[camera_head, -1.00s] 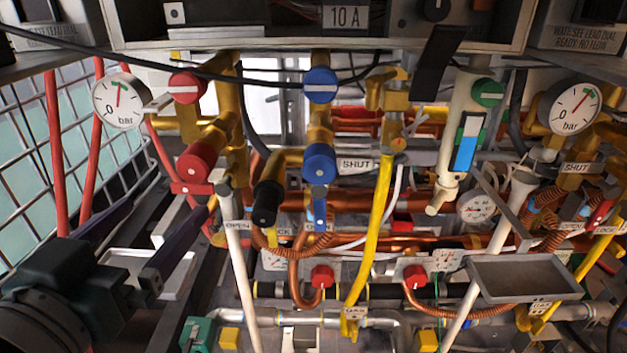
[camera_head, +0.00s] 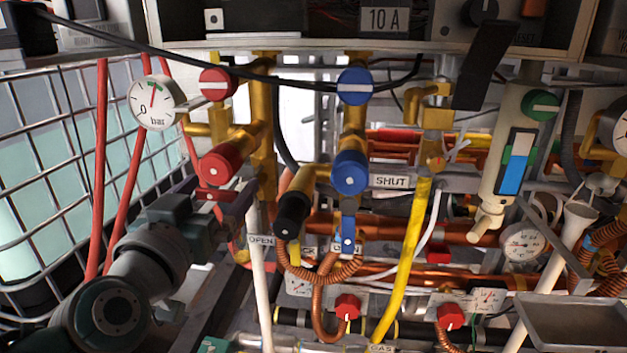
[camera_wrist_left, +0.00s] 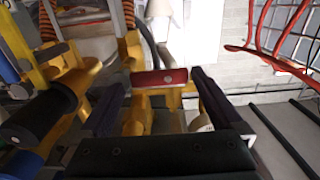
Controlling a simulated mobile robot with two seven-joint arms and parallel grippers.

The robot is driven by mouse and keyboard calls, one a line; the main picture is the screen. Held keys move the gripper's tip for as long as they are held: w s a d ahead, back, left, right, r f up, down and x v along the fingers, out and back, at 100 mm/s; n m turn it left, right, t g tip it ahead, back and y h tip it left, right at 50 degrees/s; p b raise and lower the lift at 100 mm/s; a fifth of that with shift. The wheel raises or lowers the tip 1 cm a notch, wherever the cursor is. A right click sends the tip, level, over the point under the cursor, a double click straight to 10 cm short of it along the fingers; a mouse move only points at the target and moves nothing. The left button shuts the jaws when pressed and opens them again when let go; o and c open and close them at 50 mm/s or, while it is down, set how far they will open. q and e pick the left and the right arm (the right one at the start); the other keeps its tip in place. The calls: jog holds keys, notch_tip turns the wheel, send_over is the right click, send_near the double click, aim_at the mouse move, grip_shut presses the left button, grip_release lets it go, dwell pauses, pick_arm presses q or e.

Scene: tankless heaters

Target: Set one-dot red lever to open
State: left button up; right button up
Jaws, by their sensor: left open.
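The red lever (camera_head: 214,194) with one pale dot sits on a brass valve, just below a round red knob (camera_head: 219,165). It also shows in the left wrist view as a red bar (camera_wrist_left: 160,77), lying across the picture. My left gripper (camera_head: 240,203) is open, its dark fingers reaching in at the lever from the front left. In the left wrist view the open fingers (camera_wrist_left: 158,84) stand on either side of the bar, and I see no clear contact. Part of the fingers is hidden in the head view. My right gripper is in neither view.
A blue lever (camera_head: 348,240) and a black-capped brass pipe (camera_head: 292,214) stand to the right. A white pipe (camera_head: 258,280) runs down close to my gripper. A pressure gauge (camera_head: 152,103) is above left, and a wire cage (camera_head: 45,170) fills the left side.

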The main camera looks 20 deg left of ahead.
pick_arm(q)
grip_shut()
dwell(0.9)
